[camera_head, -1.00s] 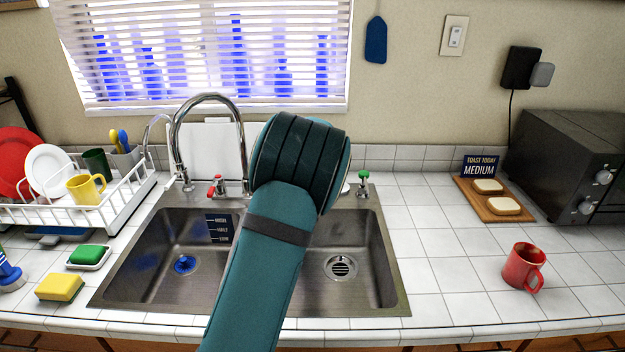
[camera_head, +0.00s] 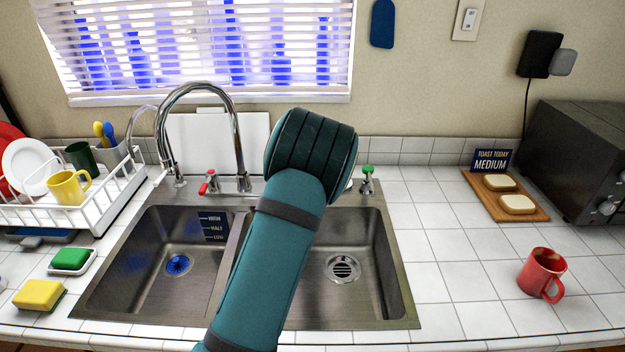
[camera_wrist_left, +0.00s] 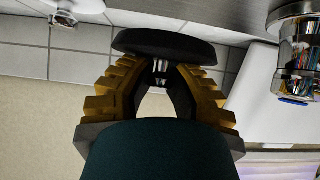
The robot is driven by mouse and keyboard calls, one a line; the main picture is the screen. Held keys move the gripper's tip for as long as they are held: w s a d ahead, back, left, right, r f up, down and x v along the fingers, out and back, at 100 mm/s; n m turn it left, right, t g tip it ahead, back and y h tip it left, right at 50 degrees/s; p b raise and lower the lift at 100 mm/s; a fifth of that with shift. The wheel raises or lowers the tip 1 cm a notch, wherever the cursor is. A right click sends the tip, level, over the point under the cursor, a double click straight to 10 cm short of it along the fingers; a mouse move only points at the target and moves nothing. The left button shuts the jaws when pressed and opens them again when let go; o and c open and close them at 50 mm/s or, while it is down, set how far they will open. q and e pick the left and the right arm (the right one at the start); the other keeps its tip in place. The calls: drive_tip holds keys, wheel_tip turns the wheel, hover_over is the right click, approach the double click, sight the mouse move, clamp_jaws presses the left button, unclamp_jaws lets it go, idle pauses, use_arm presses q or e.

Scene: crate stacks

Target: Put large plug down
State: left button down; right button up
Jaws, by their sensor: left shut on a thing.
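In the left wrist view my left gripper (camera_wrist_left: 160,68) has its yellow ribbed fingers closed around the metal stem of the large plug (camera_wrist_left: 165,45), a black round disc. The disc lies across the fingertips. In the head view my teal left arm hides the gripper and the plug; its wrist is over the back of the double sink (camera_head: 360,316). The right basin's drain (camera_head: 342,269) shows a metal strainer. The left basin's drain (camera_head: 178,265) shows blue. My right gripper is not in view.
The faucet (camera_head: 163,125) rises behind the left basin, with a red knob (camera_head: 209,182) and a green knob (camera_head: 367,174). A dish rack (camera_head: 105,205), green sponge (camera_head: 71,258) and yellow sponge (camera_head: 39,294) are left. Right are a red mug (camera_head: 542,273), toast board (camera_head: 508,214) and clear tiles.

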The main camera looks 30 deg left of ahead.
use_arm(q)
drive_tip(key=shift+f+b, duration=0.3)
drive_tip(key=shift+f, duration=1.6)
drive_tip(key=c, duration=0.9)
unclamp_jaws()
drive_tip(key=shift+f, duration=0.1)
drive_tip(key=shift+c, duration=0.2)
